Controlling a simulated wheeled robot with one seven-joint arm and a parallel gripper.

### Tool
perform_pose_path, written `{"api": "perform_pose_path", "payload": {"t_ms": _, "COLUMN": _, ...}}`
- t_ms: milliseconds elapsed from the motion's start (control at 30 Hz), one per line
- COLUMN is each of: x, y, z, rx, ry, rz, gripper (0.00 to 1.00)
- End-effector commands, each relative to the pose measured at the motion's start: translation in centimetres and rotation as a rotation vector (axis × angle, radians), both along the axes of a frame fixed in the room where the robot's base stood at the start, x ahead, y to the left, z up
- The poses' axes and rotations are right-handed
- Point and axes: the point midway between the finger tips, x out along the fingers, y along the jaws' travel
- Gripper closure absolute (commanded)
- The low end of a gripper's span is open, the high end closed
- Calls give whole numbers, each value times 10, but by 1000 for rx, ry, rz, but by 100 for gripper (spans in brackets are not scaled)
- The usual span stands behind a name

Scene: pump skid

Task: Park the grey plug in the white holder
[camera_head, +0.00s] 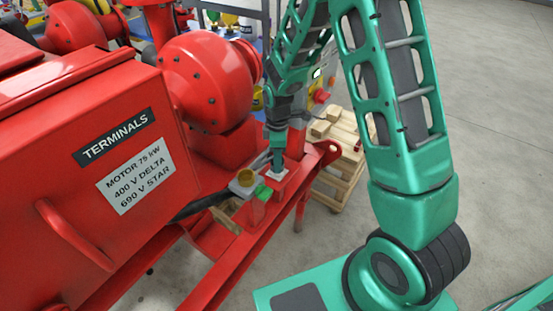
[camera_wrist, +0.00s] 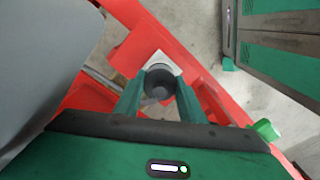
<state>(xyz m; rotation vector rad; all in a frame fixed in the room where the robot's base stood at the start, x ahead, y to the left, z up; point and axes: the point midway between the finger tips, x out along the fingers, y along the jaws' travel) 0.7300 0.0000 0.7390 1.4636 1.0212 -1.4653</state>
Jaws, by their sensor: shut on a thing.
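My gripper (camera_wrist: 160,98) is shut on the grey plug (camera_wrist: 160,82), whose dark round end shows between the two green fingers in the wrist view. In the head view my gripper (camera_head: 277,158) points down over the white holder (camera_head: 278,173), which sits on the red skid rail. In the wrist view the holder (camera_wrist: 164,60) shows as a white square plate just past the plug, partly covered by it. The plug appears lined up with the holder. I cannot tell whether it is inside it or just above.
The red terminal box (camera_head: 120,150) and red motor housing (camera_head: 208,80) are to the left. A wooden pallet (camera_head: 345,150) lies behind. Open floor is at right.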

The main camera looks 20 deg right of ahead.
Motion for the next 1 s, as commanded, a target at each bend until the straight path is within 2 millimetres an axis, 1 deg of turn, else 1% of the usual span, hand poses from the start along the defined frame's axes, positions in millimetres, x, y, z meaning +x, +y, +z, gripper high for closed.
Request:
{"api": "perform_pose_path", "payload": {"t_ms": 67, "x": 0, "y": 0, "z": 0, "rx": 0, "ry": 0, "rz": 0, "gripper": 91}}
{"api": "perform_pose_path", "payload": {"t_ms": 100, "x": 0, "y": 0, "z": 0, "rx": 0, "ry": 0, "rz": 0, "gripper": 57}}
{"api": "perform_pose_path", "payload": {"t_ms": 167, "x": 0, "y": 0, "z": 0, "rx": 0, "ry": 0, "rz": 0, "gripper": 42}}
{"api": "perform_pose_path", "payload": {"t_ms": 433, "x": 0, "y": 0, "z": 0, "rx": 0, "ry": 0, "rz": 0, "gripper": 42}}
{"api": "perform_pose_path", "payload": {"t_ms": 567, "x": 0, "y": 0, "z": 6, "rx": 0, "ry": 0, "rz": 0, "gripper": 42}}
{"api": "perform_pose_path", "payload": {"t_ms": 667, "x": 1, "y": 0, "z": 18, "rx": 1, "ry": -4, "rz": 0, "gripper": 42}}
{"api": "perform_pose_path", "payload": {"t_ms": 1000, "x": 2, "y": 0, "z": 80, "rx": 1, "ry": -3, "rz": 0, "gripper": 42}}
